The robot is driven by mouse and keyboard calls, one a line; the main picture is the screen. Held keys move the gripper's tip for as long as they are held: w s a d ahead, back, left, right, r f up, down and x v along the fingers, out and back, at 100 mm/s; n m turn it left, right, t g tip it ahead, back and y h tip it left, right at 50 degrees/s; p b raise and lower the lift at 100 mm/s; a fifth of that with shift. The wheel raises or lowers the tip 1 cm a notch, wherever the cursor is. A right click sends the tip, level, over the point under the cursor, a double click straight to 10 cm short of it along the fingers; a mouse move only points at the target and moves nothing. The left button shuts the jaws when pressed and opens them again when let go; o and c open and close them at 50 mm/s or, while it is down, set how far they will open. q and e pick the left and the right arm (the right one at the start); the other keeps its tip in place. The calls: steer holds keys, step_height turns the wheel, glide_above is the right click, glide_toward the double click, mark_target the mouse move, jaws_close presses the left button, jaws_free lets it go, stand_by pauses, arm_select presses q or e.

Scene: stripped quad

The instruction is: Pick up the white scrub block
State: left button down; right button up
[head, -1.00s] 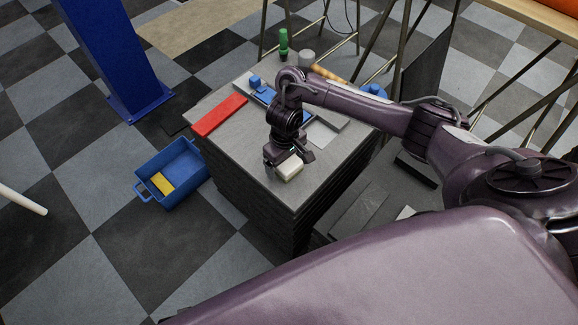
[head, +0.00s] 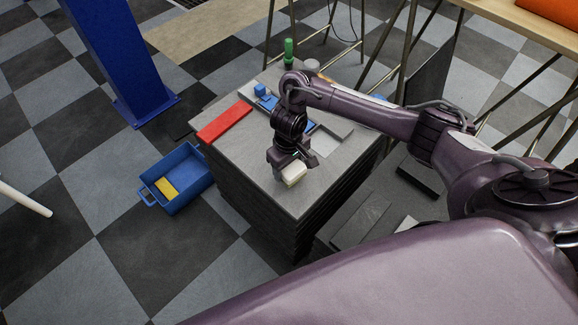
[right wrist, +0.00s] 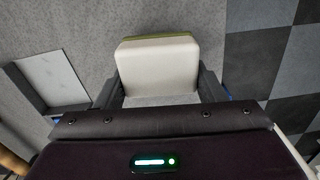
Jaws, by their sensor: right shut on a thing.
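The white scrub block (head: 293,173) is at the near part of the grey stack's top in the head view. In the right wrist view the block (right wrist: 157,68) is a cream-white slab with a thin green layer along its far edge. My right gripper (head: 288,170) is shut on it, with one finger on each side in the right wrist view (right wrist: 160,90). I cannot tell whether the block touches the surface under it. My left gripper is not in view.
The grey stack (head: 235,155) also bears a red bar (head: 224,121), a blue item (head: 264,97) and a green bottle (head: 288,52). A blue crate (head: 193,193) with a yellow block (head: 166,188) stands on the floor to the left. A blue post (head: 115,60) stands behind.

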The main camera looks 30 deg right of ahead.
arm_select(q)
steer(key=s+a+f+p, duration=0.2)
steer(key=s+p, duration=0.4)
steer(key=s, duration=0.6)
arm_select(e)
step_height(320, 180, up, 10)
steer(key=shift+f, duration=0.25)
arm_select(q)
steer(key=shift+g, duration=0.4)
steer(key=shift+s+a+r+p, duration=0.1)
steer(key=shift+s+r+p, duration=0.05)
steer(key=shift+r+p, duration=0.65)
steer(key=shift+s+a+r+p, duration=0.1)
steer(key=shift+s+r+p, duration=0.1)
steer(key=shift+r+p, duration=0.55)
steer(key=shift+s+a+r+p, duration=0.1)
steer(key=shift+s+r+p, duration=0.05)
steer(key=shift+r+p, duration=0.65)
arm_select(e)
step_height(320, 180, up, 9)
steer(key=shift+f, duration=0.2)
